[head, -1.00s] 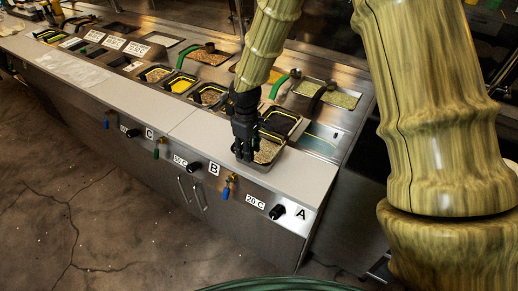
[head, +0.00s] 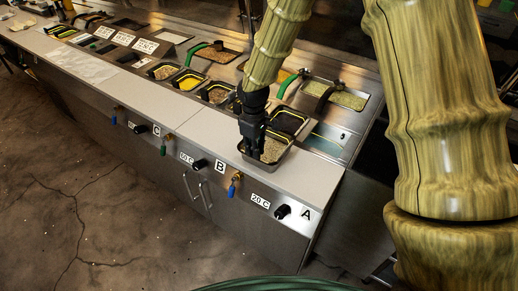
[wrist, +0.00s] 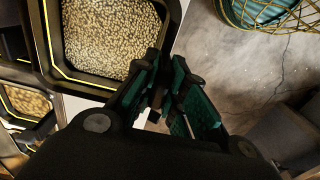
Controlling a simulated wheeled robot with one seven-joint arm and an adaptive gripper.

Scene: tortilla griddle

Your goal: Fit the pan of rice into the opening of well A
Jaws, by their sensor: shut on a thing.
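The pan of rice (head: 273,151) is a dark-rimmed metal pan filled with pale grains, at the counter's front edge above the B and A labels in the head view. My gripper (head: 251,150) points down at its near left side and is shut on its rim. In the wrist view, the fingers (wrist: 163,98) meet at the pan's lower right edge, and the grains (wrist: 110,38) fill the upper left. The A label (head: 305,215) is on the front panel at right. Behind the pan is a dark, yellow-lined opening or pan (head: 289,121); I cannot tell which.
Other filled pans (head: 215,92) and green-handled utensils (head: 284,86) line the counter behind. Knobs and valves (head: 234,184) stick out of the front panel. A wire basket (wrist: 268,18) shows in the wrist view.

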